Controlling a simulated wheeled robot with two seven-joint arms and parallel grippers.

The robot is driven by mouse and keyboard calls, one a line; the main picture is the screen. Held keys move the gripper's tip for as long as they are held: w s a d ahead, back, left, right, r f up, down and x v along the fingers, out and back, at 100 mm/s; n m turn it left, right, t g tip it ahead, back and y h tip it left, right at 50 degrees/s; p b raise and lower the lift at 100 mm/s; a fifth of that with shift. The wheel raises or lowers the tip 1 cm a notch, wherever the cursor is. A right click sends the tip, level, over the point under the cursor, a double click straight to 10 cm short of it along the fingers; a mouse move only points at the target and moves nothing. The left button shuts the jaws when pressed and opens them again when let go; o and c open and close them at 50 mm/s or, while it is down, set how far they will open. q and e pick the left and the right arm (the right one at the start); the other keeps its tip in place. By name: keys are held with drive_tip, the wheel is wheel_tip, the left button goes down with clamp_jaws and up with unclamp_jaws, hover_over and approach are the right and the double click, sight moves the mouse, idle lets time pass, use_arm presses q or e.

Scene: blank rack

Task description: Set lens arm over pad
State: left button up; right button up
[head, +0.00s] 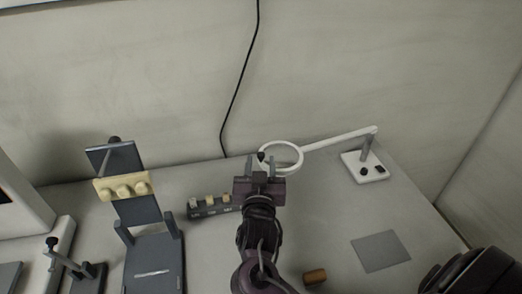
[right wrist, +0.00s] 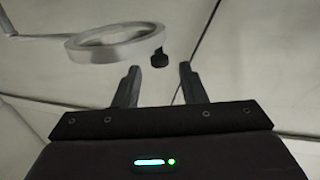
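The lens arm is a white arm (head: 338,138) with a ring-shaped lens head (head: 298,166), standing on a white base (head: 351,171) at the back right. A small black knob (head: 261,156) sits at the ring's left edge; it also shows in the right wrist view (right wrist: 159,58). My right gripper (head: 263,164) is open. The knob appears between and beyond its fingertips, and I see no contact. The ring (right wrist: 115,42) is above and left of the fingers in the right wrist view. A flat grey pad (head: 380,251) lies on the table at the right. My left gripper is not in view.
A dark stand with a yellow block (head: 122,187) is at the left. A small dark rack (head: 213,207) with several pegs stands left of my right arm. A brown cylinder (head: 315,276) lies near the front. A black cable (head: 238,85) hangs on the wall.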

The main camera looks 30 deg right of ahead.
sight(261, 157)
drive_tip(key=x, duration=0.3)
drive_tip(key=shift+w+d+f, duration=0.1)
drive_tip(key=shift+w+d, duration=0.1)
drive_tip(key=shift+w, duration=0.15)
drive_tip(key=shift+w+d, duration=0.1)
drive_tip(key=shift+w, duration=0.05)
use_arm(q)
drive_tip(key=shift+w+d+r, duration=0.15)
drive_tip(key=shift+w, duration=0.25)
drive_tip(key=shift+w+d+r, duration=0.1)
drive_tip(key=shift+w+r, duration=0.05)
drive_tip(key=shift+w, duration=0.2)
use_arm(e)
clamp_jaws()
